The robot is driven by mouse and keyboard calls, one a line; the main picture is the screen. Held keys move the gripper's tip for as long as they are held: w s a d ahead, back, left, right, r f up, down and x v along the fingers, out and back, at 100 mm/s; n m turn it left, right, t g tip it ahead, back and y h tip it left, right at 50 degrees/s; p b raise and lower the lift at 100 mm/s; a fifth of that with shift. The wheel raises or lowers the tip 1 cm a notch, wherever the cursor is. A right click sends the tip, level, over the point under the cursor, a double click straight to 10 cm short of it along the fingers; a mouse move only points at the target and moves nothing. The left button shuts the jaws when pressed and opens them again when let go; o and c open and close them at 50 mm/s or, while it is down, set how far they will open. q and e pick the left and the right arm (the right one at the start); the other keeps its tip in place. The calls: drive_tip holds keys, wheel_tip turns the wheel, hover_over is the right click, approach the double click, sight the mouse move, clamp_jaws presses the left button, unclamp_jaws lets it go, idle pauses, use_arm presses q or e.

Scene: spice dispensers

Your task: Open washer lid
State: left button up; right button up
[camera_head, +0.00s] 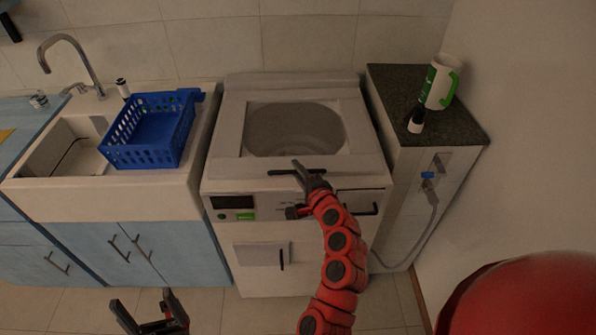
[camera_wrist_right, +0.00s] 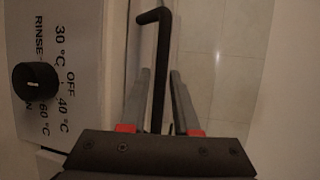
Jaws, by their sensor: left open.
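The white top-loading washer (camera_head: 237,140) stands in the middle of the head view. Its lid (camera_head: 235,168) lies flat and shut, with a round see-through window. A black bar handle (camera_head: 284,172) runs along the lid's front edge. My right gripper (camera_head: 305,178) is at this handle, coming from the front. In the right wrist view the black handle (camera_wrist_right: 159,75) passes between the two fingers (camera_wrist_right: 160,100), which stand apart with narrow gaps beside it.
A control panel with a black knob (camera_wrist_right: 35,80) is beside the handle in the wrist view. A sink with a blue basket (camera_head: 152,140) stands left of the washer. A dark-topped counter (camera_head: 395,90) with a green-and-white jug (camera_head: 437,85) and a small bottle (camera_head: 417,120) stands right.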

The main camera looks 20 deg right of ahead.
clamp_jaws()
idle(1.3)
